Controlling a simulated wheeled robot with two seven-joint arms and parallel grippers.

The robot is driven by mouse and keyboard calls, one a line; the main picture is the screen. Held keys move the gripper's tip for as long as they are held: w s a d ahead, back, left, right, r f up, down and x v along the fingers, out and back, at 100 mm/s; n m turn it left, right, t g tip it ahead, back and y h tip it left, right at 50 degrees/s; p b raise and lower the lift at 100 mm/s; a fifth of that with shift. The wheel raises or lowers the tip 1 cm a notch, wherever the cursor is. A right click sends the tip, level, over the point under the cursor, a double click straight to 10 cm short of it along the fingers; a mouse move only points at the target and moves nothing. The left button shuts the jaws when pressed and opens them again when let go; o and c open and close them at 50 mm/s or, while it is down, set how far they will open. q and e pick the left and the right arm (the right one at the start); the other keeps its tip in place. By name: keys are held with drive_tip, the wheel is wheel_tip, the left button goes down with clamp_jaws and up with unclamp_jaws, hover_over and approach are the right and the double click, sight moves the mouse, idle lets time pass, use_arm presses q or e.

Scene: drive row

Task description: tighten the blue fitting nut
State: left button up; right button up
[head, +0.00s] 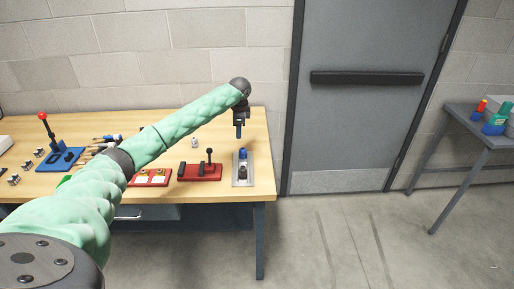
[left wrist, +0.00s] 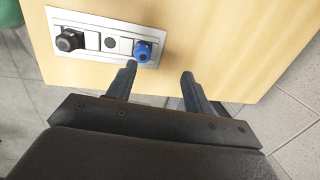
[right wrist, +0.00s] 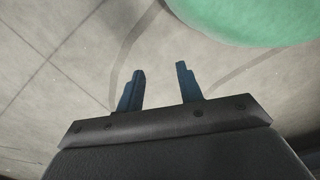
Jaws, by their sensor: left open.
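The blue fitting nut (head: 243,153) sits on a grey panel (head: 236,181) at the right end of the workbench. In the left wrist view the nut (left wrist: 143,50) is at the right end of the panel (left wrist: 88,20), just beyond my left fingertip. My left gripper (head: 239,131) points down above the nut in the head view. In the left wrist view its jaws (left wrist: 158,72) are open and empty, with the nut a little left of the gap. Contact cannot be told. My right gripper (right wrist: 160,72) has its fingers apart and empty over bare floor.
A black knob (left wrist: 69,40) is on the same panel. A red block with a black lever (head: 200,171) stands left of it. A blue base with a red-knobbed lever (head: 62,160) is far left. A grey door (head: 370,120) and side table (head: 480,125) are right, with clear floor between.

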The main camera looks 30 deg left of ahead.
sight(243, 149)
use_arm(q)
drive_tip(key=shift+d+f+m+h, duration=0.15)
drive_tip(key=shift+f+m+h, duration=0.15)
drive_tip(key=shift+f+m, duration=0.25)
drive_tip(key=shift+w+d+f+m+g, duration=0.1)
drive_tip(key=shift+d+f+m+g, duration=0.15)
drive_tip(key=shift+d+m+g, duration=0.15)
drive_tip(key=shift+d+m+h, duration=0.25)
drive_tip(key=shift+m+h, duration=0.05)
drive_tip(key=shift+m, duration=0.25)
drive_tip(key=shift+s+d+m, duration=0.1)
drive_tip(key=shift+s+m, duration=0.15)
drive_tip(key=shift+m, duration=1.05)
drive_tip(key=shift+f+p, duration=0.3)
drive_tip(key=shift+f, duration=0.2)
drive_tip(key=shift+f+p, duration=1.3)
drive_tip(key=shift+f, duration=2.15)
use_arm(e)
drive_tip(key=s+d+f+t, duration=0.2)
drive_tip(key=s+f, duration=0.2)
drive_tip(key=f, duration=0.1)
drive_tip(key=shift+d+f, duration=0.2)
drive_tip(key=shift+d, duration=0.15)
